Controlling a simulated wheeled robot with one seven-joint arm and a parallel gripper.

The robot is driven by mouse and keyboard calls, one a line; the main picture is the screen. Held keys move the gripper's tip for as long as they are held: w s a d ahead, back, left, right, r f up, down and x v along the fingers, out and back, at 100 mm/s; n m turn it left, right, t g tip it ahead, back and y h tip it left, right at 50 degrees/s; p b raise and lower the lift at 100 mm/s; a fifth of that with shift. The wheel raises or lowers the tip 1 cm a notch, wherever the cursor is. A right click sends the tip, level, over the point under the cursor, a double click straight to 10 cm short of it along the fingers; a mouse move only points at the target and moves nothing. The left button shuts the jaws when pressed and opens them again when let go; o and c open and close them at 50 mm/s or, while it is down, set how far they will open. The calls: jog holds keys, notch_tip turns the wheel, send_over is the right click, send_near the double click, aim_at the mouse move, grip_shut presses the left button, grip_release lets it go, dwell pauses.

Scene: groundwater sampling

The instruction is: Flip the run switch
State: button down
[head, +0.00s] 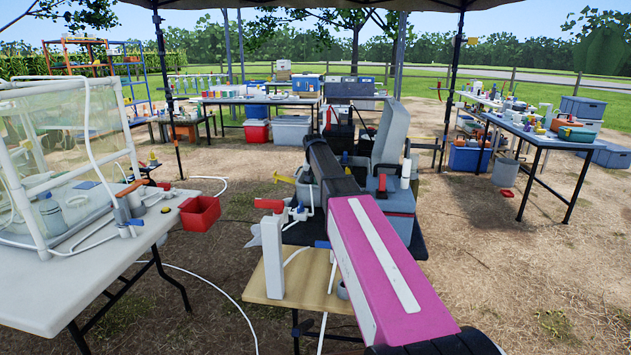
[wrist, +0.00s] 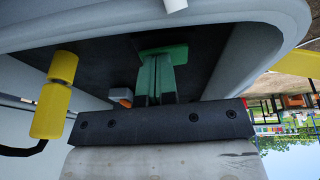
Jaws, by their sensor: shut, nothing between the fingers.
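In the wrist view, my gripper (wrist: 160,72) shows as two green fingers pressed together, with nothing between them. They reach over a dark panel (wrist: 105,62) set inside a rounded grey case (wrist: 270,22). A small orange and grey part (wrist: 121,96) sits on the panel just left of the fingers. It may be the run switch, but its position cannot be read. I cannot tell whether the fingertips touch the panel. In the head view, the open grey case lid (head: 393,130) stands above a blue-grey box (head: 398,205). My arm hides part of it and the fingers.
A yellow cylindrical fitting (wrist: 50,110) on a dark hose is left of my fingers in the wrist view. In the head view, a wooden stand (head: 270,288) with a white post is close by. A white table (head: 75,270) with a red bin (head: 200,212) is left. Open ground lies right.

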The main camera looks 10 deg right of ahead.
dwell(0.3)
jog(key=shift+r, duration=0.3)
jog(key=w+a+v, duration=0.1)
jog(key=v, duration=1.2)
jog(key=shift+w+a, duration=0.25)
jog(key=shift+a, duration=0.05)
jog(key=shift+a+r, duration=0.1)
